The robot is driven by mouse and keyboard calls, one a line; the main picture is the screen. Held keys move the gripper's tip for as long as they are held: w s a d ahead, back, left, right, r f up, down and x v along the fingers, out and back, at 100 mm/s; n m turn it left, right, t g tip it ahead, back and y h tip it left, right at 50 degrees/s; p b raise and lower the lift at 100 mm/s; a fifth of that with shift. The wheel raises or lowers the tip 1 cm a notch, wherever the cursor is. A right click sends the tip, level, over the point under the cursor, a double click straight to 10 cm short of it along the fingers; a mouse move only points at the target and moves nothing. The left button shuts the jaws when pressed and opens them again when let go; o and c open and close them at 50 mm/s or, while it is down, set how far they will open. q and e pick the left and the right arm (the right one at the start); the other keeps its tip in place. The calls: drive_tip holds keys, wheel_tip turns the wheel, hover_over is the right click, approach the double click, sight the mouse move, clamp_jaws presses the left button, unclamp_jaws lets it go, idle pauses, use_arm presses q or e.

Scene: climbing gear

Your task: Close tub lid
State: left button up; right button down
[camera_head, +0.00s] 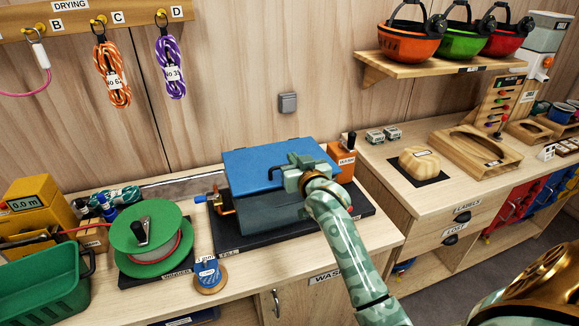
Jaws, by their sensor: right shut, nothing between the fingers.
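The tub (262,217) is a grey-teal box on a dark tray on the counter, in the middle of the view. Its blue lid (252,167) lies over the top of the tub. I cannot tell whether it is flush with the rim all round. My right gripper (284,168) is shut and empty, at the front right part of the lid, and hides some of the lid and rim. I cannot tell whether it touches the lid. My left gripper is not in view.
An orange box (342,160) stands behind the tub's right end. A wooden tray (475,155) is on the right counter. Helmets (408,43) sit on a shelf above.

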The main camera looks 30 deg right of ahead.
drive_tip(key=x, duration=0.3)
drive_tip(key=shift+w+d, duration=0.1)
drive_tip(key=shift+w, duration=0.25)
wheel_tip(320, 180, down, 3)
drive_tip(key=shift+r+b, duration=0.1)
drive_tip(key=shift+b, duration=0.45)
drive_tip(key=shift+w+f, duration=0.1)
drive_tip(key=shift+f, duration=0.45)
drive_tip(key=shift+s+f, duration=0.2)
drive_tip(key=shift+f, duration=0.4)
drive_tip(key=shift+s+f, duration=0.2)
drive_tip(key=shift+f, duration=0.4)
wheel_tip(320, 180, up, 5)
drive_tip(key=p, duration=0.5)
drive_tip(key=f+v, duration=0.1)
drive_tip(key=v, duration=0.9)
drive_tip(key=shift+s+a, duration=0.25)
drive_tip(key=shift+s, duration=0.15)
